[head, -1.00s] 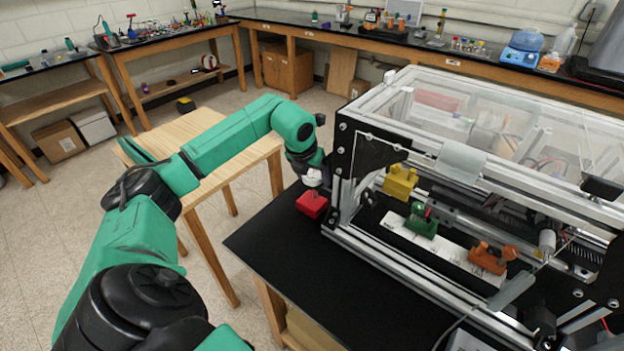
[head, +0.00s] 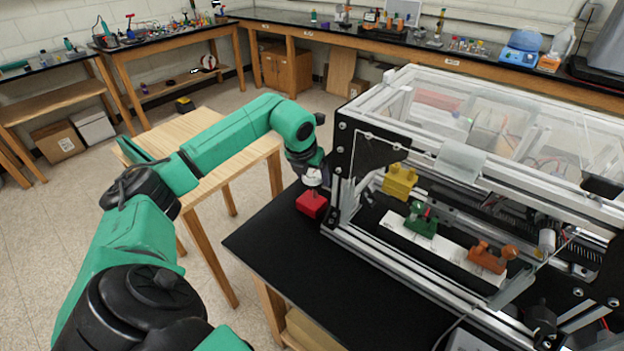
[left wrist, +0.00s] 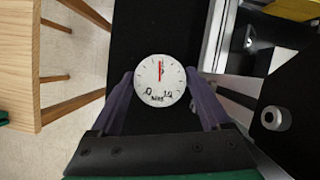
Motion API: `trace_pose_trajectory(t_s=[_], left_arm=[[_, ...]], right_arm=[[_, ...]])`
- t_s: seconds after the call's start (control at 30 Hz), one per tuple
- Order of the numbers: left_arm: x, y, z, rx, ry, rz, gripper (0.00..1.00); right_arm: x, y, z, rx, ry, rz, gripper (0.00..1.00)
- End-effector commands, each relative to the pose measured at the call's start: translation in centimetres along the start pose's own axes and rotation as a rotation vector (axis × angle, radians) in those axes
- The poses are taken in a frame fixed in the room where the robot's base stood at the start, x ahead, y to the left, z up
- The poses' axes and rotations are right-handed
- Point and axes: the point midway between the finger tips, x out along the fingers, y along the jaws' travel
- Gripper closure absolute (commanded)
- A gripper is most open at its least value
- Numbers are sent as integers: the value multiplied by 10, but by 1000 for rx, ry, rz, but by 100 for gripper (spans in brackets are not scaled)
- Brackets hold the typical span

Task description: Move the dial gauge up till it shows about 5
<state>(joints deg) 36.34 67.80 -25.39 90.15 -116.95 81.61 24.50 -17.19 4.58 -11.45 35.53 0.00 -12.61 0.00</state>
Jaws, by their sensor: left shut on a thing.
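The dial gauge (left wrist: 161,95) has a round white face with a 0 at lower left and a 10 at lower right. Its red needle points almost straight up, about midway along the scale, near 5. In the head view the white gauge (head: 312,178) sits just above a red block (head: 311,205) on the black tabletop. My left gripper (left wrist: 160,78) is shut on the gauge, with a purple finger on each side of its face. The dark wrist hides part of the grip in the head view. My right gripper is out of view.
An aluminium frame machine (head: 470,170) with a clear cover stands close right of the gauge. Yellow (head: 400,181), green (head: 421,219) and orange (head: 488,258) blocks are inside it. The black tabletop (head: 320,270) is clear in front. A wooden table (head: 205,120) stands behind my left arm.

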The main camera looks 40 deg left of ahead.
Motion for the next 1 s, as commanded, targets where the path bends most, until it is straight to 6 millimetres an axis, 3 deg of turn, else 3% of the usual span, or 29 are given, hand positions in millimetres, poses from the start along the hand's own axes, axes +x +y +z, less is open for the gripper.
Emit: trace_pose_trajectory(t_s=[0.6,0.63,0.67,1.0], left_arm=[[1,0,0,0,-3,-1,100],[1,0,0,0,-3,-1,8],[1,0,0,0,-3,-1,0],[-4,0,-1,0,-1,0,0]], right_arm=[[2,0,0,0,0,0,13],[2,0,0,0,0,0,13],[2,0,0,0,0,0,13],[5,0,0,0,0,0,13]])
